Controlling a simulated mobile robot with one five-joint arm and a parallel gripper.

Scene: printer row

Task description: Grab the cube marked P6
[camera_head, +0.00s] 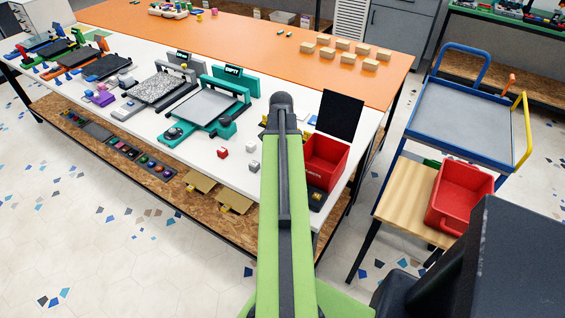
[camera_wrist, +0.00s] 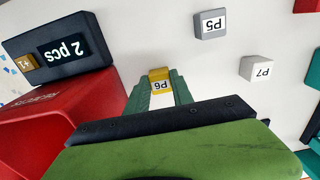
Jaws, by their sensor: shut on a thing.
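The cube marked P6 (camera_wrist: 161,85) is yellow with a white label, which reads upside down in the wrist view. My gripper (camera_wrist: 160,90) has its green fingers on either side of it and is shut on it. I cannot tell whether the cube touches the table or is lifted. In the head view my own arm hides the gripper and this cube.
A grey P5 cube (camera_wrist: 210,24) and a white P7 cube (camera_wrist: 257,69) stand on the white table near the gripper. A red bin (camera_wrist: 60,120) and a black "2 pcs" block (camera_wrist: 75,47) are close on the left. A blue trolley (camera_head: 465,110) stands right.

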